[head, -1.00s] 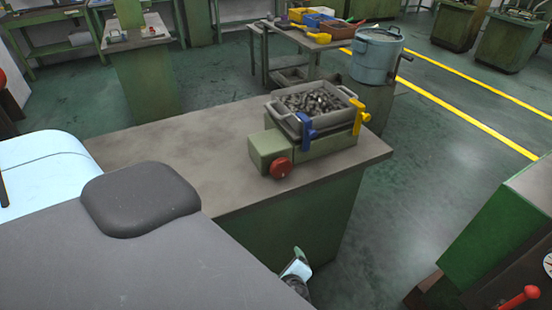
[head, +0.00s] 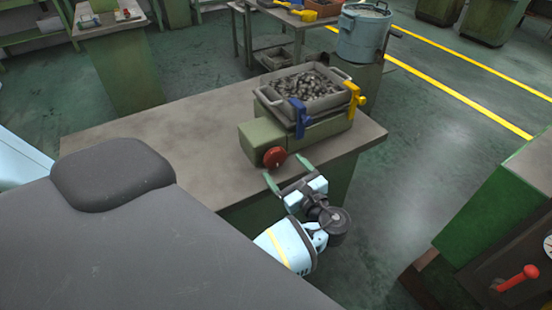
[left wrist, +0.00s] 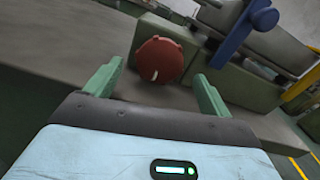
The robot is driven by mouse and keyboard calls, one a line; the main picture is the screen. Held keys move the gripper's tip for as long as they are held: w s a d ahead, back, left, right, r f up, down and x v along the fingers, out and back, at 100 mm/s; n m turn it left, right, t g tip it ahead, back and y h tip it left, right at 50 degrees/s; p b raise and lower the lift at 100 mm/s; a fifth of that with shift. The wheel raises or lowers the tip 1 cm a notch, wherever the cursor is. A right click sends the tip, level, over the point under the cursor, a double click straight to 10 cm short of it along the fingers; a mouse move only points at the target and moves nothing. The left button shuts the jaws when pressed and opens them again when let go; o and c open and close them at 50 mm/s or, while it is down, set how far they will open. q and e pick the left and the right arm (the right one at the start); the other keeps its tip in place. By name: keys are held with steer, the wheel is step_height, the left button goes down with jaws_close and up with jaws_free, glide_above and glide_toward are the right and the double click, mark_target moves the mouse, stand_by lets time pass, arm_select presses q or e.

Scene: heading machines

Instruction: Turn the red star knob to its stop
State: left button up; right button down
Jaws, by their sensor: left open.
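The red star knob (head: 275,157) sits on the front face of a green block (head: 262,138) on the workbench. In the left wrist view the red knob (left wrist: 159,61) shows a white mark near its lower edge. My left gripper (head: 286,168) is open and empty, just in front of the knob and slightly below it in the head view. In the left wrist view its two green fingers (left wrist: 157,88) stand apart, with the knob beyond and between them; I see no contact. My right gripper is not in view.
A grey tray of metal parts (head: 300,103) stands on the block, held by a blue clamp (head: 299,117) and a yellow clamp (head: 354,99). The workbench top (head: 170,130) is clear to the left. A green machine with a red lever (head: 518,278) stands at right.

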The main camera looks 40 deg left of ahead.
mark_target(278, 161)
arm_select(q)
steer(key=x, duration=0.4)
steer(key=shift+w+a, duration=0.15)
steer(key=shift+a, duration=0.1)
steer(key=shift+w+a, duration=0.1)
steer(key=shift+a, duration=0.2)
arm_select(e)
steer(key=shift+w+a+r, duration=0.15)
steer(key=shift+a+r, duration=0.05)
